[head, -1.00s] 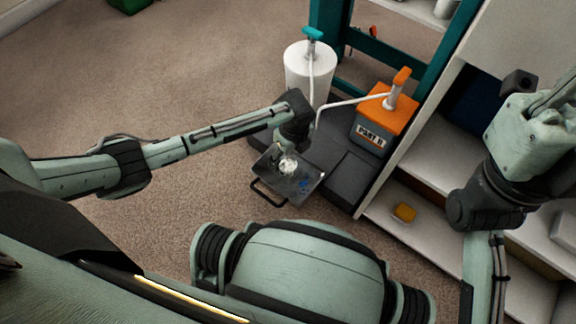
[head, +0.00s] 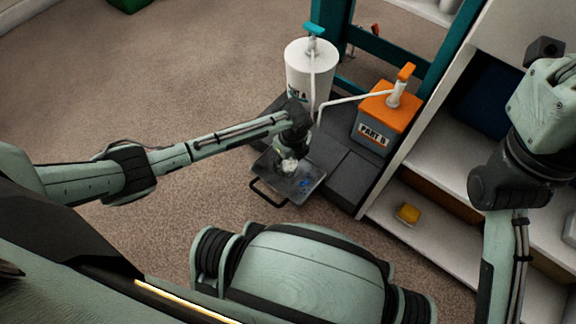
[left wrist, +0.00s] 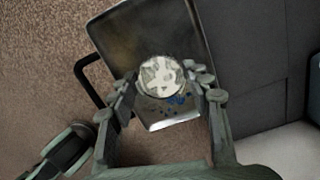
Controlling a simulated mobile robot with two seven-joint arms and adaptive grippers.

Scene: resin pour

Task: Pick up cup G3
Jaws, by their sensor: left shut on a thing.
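A pale, whitish round cup (head: 290,166) stands in a dark metal tray (head: 265,166) with a black handle. No label on it can be read, so I cannot tell that it is G3. My left gripper (head: 290,160) reaches down over the tray and is shut on the cup. In the left wrist view the cup (left wrist: 160,76) lies between the two fingers of the left gripper (left wrist: 160,90), with the tray (left wrist: 150,32) under it. My right arm is at the right, and its gripper is out of view.
Behind the tray stand a white drum (head: 308,70) with a teal pump and an orange-topped PART B container (head: 372,130). A white shelf (head: 425,238) with a yellow block (head: 408,213) is at the right. Blue spots (head: 305,183) mark the tray. Carpet at left is clear.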

